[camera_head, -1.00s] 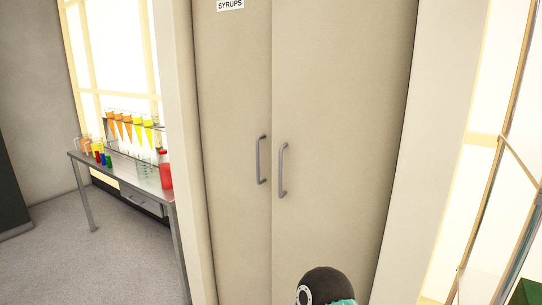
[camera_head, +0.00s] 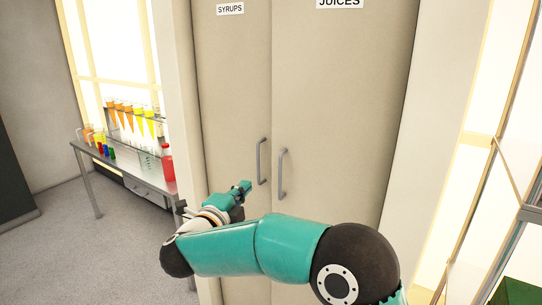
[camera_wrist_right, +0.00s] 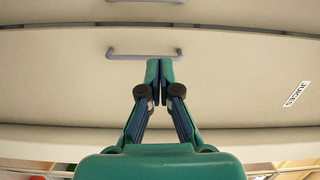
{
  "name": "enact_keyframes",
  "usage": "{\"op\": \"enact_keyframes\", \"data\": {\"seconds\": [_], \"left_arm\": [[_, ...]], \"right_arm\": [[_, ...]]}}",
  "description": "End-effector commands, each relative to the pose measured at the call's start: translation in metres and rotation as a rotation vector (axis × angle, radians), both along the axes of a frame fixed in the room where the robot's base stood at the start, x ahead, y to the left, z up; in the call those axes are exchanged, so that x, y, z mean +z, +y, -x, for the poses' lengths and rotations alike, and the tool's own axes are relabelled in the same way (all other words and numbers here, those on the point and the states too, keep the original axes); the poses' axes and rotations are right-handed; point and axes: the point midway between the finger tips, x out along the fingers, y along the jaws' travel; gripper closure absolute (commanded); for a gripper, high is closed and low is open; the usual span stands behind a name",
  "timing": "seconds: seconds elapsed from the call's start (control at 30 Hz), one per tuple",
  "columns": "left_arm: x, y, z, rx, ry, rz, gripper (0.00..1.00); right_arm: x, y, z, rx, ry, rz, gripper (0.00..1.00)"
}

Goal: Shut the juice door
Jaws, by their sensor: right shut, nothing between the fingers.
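The juice door (camera_head: 335,110) is the tall beige right-hand panel with a JUICES label (camera_head: 340,3) and a grey vertical bar handle (camera_head: 281,174). It looks about flush with the syrups door (camera_head: 233,90) to its left; a slight gap cannot be ruled out. My right gripper (camera_head: 246,185) is shut and empty, in front of the doors near the handles. In the right wrist view, the shut fingertips (camera_wrist_right: 159,64) overlap the lower edge of the juice door's handle (camera_wrist_right: 130,51); contact cannot be told. My left gripper is not in view.
A metal table (camera_head: 127,172) at left holds funnels with orange and yellow liquid, small coloured containers and a red bottle (camera_head: 167,163). Bare grey floor (camera_head: 80,240) lies before it. Bright glazing with a wooden frame (camera_head: 478,140) stands at right.

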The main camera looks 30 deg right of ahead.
Motion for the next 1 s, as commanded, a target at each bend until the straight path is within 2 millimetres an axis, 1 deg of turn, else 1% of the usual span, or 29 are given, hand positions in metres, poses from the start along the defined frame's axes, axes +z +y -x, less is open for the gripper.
{"op": "enact_keyframes", "data": {"seconds": [0.03,0.07,0.13,0.23,0.37,0.7,0.9,1.0], "left_arm": [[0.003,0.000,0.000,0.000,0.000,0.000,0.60],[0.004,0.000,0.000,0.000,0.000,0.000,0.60],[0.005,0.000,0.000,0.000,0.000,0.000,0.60],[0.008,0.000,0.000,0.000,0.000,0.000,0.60],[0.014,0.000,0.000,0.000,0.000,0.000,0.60],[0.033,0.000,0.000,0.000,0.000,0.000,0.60],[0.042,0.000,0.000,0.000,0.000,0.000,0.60],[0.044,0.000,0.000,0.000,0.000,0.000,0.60]], "right_arm": [[0.013,-0.002,0.006,-0.034,-0.033,-0.025,1.00],[0.017,-0.004,0.009,-0.050,-0.045,-0.034,1.00],[0.021,-0.009,0.011,-0.068,-0.058,-0.047,1.00],[0.021,-0.018,0.007,-0.075,-0.060,-0.048,1.00],[0.021,-0.036,-0.004,-0.073,-0.058,-0.046,1.00],[0.021,-0.096,-0.038,-0.072,-0.055,-0.046,1.00],[0.020,-0.118,-0.052,-0.070,-0.056,-0.045,1.00],[0.020,-0.123,-0.056,-0.068,-0.056,-0.045,1.00]]}}
